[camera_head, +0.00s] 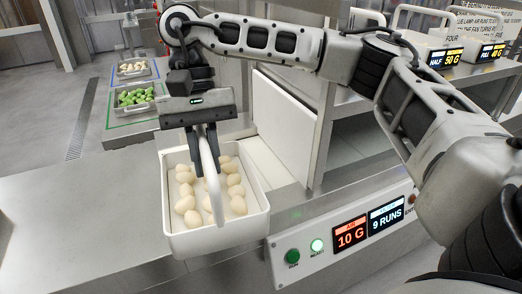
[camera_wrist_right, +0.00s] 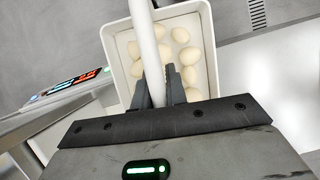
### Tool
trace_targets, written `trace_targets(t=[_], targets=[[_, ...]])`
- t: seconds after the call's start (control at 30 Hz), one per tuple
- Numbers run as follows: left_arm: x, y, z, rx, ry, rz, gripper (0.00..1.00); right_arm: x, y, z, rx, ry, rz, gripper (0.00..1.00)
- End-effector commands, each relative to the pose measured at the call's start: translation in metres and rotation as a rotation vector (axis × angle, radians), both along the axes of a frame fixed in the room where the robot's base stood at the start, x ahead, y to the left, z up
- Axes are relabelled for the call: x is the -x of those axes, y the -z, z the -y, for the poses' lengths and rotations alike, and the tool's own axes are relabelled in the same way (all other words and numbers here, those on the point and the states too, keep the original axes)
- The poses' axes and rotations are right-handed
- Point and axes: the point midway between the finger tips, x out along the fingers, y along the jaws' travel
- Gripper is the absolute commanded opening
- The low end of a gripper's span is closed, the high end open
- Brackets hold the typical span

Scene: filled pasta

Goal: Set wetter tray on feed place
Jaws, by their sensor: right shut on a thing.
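A white tray (camera_head: 222,239) with several pale, rounded pasta pieces (camera_head: 184,204) in it is in the middle of the head view. A white bar handle (camera_head: 212,172) arches over it. My right gripper (camera_head: 206,143) is shut on this handle from above, and the tray looks roughly level. Whether it touches the steel counter under it I cannot tell. The right wrist view shows the tray wall (camera_wrist_right: 117,62), pasta and the handle (camera_wrist_right: 146,45) between the gripper's fingers (camera_wrist_right: 164,85). No place is clearly marked as the feed place. My left gripper is not in view.
A steel counter (camera_head: 80,215) lies clear to the left. Trays of green (camera_head: 134,96) and pale (camera_head: 133,68) pieces stand on outlined mats behind. A machine panel with displays (camera_head: 350,235) is at right front, near a white upright panel (camera_head: 283,120). A shelf (camera_head: 360,100) is behind my arm.

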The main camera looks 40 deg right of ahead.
Motion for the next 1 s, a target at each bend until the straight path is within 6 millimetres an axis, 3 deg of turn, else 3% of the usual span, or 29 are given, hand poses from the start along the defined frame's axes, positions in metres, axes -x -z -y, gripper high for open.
trace_targets(t=[0.17,0.37,0.6,0.8,1.0], targets=[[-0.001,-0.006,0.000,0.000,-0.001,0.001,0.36,-0.030,-0.004,0.004,-0.006,0.369,-0.007,0.00],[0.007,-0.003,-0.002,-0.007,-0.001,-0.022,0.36,-0.079,-0.013,0.025,-0.006,1.084,-0.006,0.00],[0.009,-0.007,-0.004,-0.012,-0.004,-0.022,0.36,-0.125,-0.023,0.070,-0.005,1.933,-0.005,0.00],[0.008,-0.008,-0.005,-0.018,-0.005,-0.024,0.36,-0.147,-0.026,0.118,0.000,2.566,-0.005,0.00],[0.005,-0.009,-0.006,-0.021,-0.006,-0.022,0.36,-0.154,-0.026,0.150,0.000,2.934,-0.003,0.00]])
